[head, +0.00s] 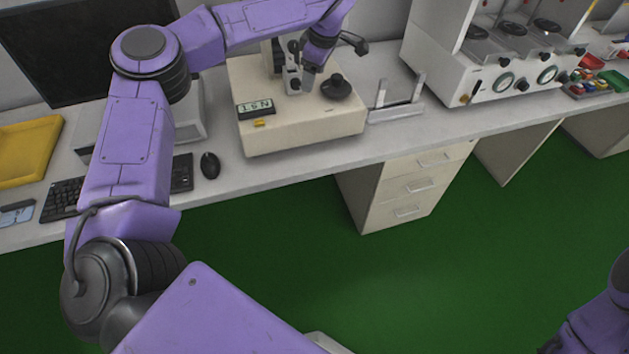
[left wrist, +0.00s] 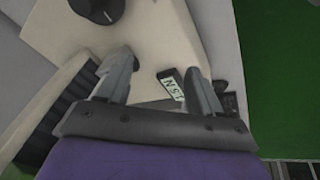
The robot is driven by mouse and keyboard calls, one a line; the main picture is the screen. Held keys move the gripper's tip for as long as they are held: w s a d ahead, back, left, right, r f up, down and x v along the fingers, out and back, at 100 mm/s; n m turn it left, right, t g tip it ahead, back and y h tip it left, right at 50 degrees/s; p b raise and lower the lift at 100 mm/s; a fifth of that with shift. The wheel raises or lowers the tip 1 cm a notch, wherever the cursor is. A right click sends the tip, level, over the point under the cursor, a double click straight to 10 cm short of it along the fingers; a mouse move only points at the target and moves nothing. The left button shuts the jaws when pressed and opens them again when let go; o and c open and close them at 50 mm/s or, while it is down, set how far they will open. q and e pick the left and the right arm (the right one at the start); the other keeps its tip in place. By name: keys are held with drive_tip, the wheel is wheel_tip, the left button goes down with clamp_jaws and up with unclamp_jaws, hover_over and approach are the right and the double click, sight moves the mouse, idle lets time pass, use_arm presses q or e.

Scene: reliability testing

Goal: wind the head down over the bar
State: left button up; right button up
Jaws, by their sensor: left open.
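A cream tester (head: 300,115) stands on the bench, with a small display (head: 255,109) and a yellow button (head: 260,123) on its front. A round black knob-like part (head: 337,87) rises from its top; it also shows at the top of the left wrist view (left wrist: 97,8). A black handle (head: 355,43) shows behind my left wrist. My left gripper (head: 293,82) is over the tester's top, and its spread, empty fingers show in the left wrist view (left wrist: 160,64). My arm hides much of the tester's upright part. I cannot make out the head or the bar.
A metal stand (head: 396,108) is right of the tester. A white multi-station machine (head: 490,75) stands farther right. A mouse (head: 210,165), keyboard (head: 62,198) and yellow tray (head: 28,150) lie left. Drawers (head: 410,185) are under the bench. Green floor in front is clear.

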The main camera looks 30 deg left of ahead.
use_arm(q)
drive_tip(key=s+d+f+m+t+y, duration=0.1)
drive_tip(key=d+f, duration=0.3)
drive_tip(key=f, duration=0.4)
drive_tip(key=s+d+f+m+t+y+b, duration=0.1)
drive_tip(key=s+d+f+m+t, duration=0.1)
drive_tip(key=f, duration=0.6)
drive_tip(key=s+d+f+m+t+b, duration=0.1)
drive_tip(key=s+d+f+t, duration=0.2)
drive_tip(key=f, duration=0.5)
drive_tip(key=shift+s+d+y, duration=0.2)
drive_tip(key=shift+s+d, duration=0.1)
drive_tip(key=shift+d, duration=0.35)
drive_tip(key=shift+s+d+y, duration=0.2)
drive_tip(key=shift+s+d, duration=0.1)
drive_tip(key=shift+d, duration=0.35)
drive_tip(key=s+d+f+m+h+b, duration=0.1)
drive_tip(key=s+f+m, duration=0.1)
drive_tip(key=s+f, duration=0.4)
drive_tip(key=shift+s+d+f+m, duration=0.3)
drive_tip(key=shift+s+m, duration=0.1)
drive_tip(key=shift+s, duration=0.15)
